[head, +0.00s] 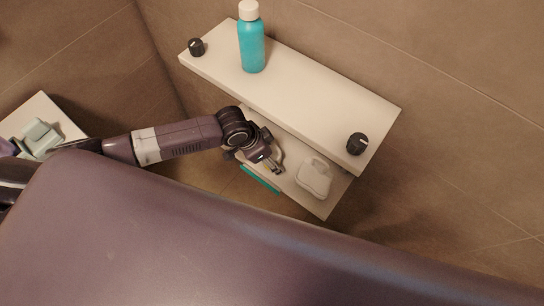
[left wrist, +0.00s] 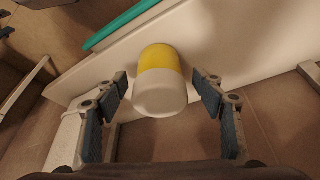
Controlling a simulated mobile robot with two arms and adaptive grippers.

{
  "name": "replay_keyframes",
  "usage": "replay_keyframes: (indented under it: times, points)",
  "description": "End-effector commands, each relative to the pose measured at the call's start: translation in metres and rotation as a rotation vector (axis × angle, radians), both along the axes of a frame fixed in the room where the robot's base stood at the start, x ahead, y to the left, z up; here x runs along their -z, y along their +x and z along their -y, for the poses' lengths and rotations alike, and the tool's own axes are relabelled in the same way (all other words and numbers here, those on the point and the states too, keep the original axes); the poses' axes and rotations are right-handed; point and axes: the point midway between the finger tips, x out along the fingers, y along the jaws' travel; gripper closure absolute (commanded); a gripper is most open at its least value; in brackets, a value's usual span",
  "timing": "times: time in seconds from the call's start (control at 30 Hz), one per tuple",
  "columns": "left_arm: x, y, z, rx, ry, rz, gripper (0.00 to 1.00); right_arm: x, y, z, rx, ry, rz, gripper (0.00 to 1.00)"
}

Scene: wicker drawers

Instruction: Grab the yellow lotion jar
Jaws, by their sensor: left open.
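The lotion jar (left wrist: 160,83), yellow with a cream-white end, shows in the middle of the left wrist view. My left gripper (left wrist: 161,88) is open, with one finger to each side of the jar and visible gaps between. In the head view my left gripper (head: 273,165) reaches over the lower shelf (head: 318,207), below the upper shelf. I cannot make out the jar in the head view; the arm and upper shelf may hide it. My right gripper is in neither view.
The upper shelf (head: 300,95) overhangs the lower one. It holds a teal bottle (head: 251,45) with a white cap and has dark knobs at its ends. A white container (head: 314,178) sits right of my gripper. A teal strip (head: 260,179) lies along the lower shelf's front edge.

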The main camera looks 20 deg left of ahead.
Motion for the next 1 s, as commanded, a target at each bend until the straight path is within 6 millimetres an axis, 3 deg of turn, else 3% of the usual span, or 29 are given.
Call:
replay_keyframes:
  times: [0.27,0.7,1.0]
  points:
    - [0.0036,0.0012,0.0016,0.002,0.0,0.001,0.37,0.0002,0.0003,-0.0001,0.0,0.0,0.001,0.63]
    - [0.0033,0.0011,0.0014,0.001,0.0,0.001,0.84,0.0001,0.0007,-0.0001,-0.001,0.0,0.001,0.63]
    - [0.0028,0.0015,0.0016,0.001,0.0,0.003,0.86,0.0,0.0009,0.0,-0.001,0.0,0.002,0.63]
